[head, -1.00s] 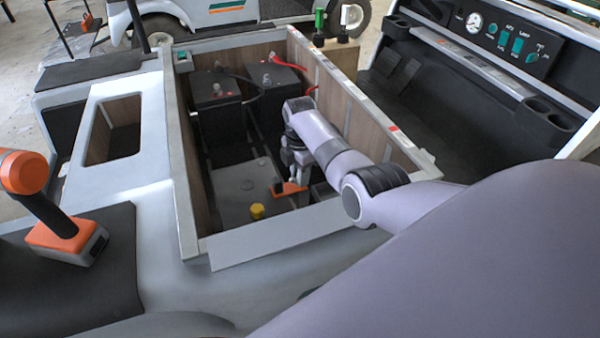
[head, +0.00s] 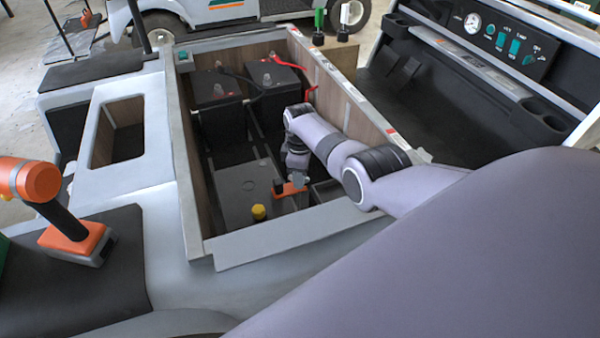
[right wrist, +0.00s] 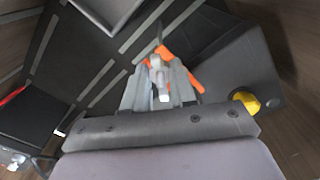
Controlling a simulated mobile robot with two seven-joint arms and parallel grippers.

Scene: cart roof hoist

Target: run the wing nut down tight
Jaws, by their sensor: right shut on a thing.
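My right gripper (head: 296,183) reaches down into the open battery bay, at an orange bracket (head: 283,190) beside a grey case. In the right wrist view its fingers (right wrist: 160,88) are closed around a small pale metal piece, which I take to be the wing nut (right wrist: 159,68). The orange bracket (right wrist: 194,82) shows beside and beyond the fingers there. The nut's thread and seat are hidden by the fingers and blur. In the head view the nut cannot be made out. My left gripper is not in view.
The bay has wooden walls and a pale front rim (head: 290,236). Two black batteries (head: 218,95) with a red cable stand at its back. A yellow cap (head: 259,212) tops the grey case (head: 240,190). An orange-and-black drill (head: 72,235) stands at the left.

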